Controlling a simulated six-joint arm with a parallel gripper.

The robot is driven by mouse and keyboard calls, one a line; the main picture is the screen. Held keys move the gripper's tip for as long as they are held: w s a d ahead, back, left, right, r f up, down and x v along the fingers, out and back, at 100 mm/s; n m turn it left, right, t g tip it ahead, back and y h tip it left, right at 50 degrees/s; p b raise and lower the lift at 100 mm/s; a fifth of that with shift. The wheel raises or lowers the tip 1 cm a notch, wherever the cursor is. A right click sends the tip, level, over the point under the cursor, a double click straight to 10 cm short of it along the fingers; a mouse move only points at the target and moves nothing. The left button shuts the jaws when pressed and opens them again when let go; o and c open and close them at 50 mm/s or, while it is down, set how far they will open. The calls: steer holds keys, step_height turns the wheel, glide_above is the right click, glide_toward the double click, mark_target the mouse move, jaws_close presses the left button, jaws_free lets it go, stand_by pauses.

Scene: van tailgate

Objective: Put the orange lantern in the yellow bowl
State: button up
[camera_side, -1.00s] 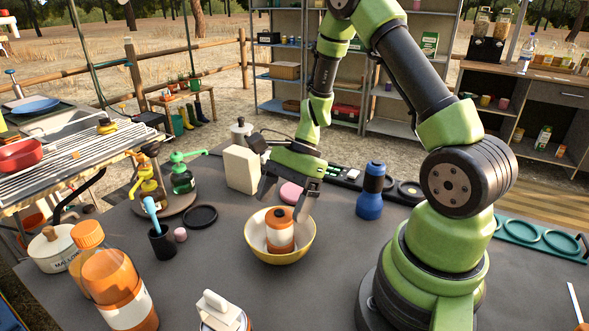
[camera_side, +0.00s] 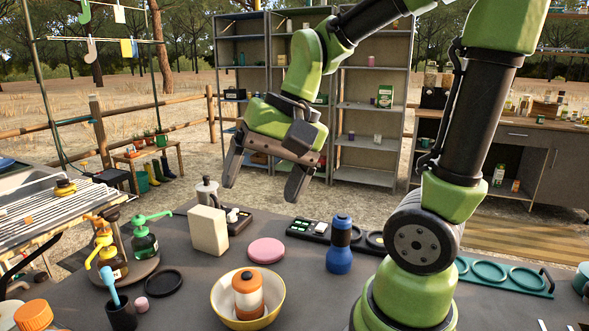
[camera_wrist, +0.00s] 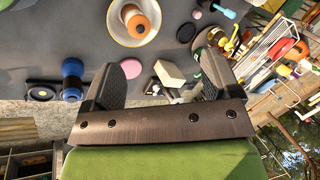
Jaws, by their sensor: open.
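The orange lantern (camera_side: 248,293), orange with a white band, stands upright inside the yellow bowl (camera_side: 274,311) on the dark table. In the wrist view the lantern (camera_wrist: 138,22) and the bowl (camera_wrist: 113,33) show at the top, with the lantern inside the rim. My gripper (camera_side: 261,192) is open and empty, raised well above and behind the bowl, apart from both. Its fingers (camera_wrist: 161,88) also show in the wrist view with nothing held between them.
Near the bowl are a blue flashlight (camera_side: 340,245), a pink disc (camera_side: 266,250), a cream block (camera_side: 208,230) and a black ring (camera_side: 163,283). An orange-capped bottle (camera_side: 34,314) is at the front left. Shelves stand behind.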

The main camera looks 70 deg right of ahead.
steer(key=s+a+r+n+t, duration=0.2)
steer(key=s+r+n+t, duration=0.1)
steer(key=s+n, duration=0.2)
steer(key=shift+s+a+n+h, duration=0.3)
steer(key=shift+s+a+n, duration=0.1)
steer(key=shift+n, duration=0.1)
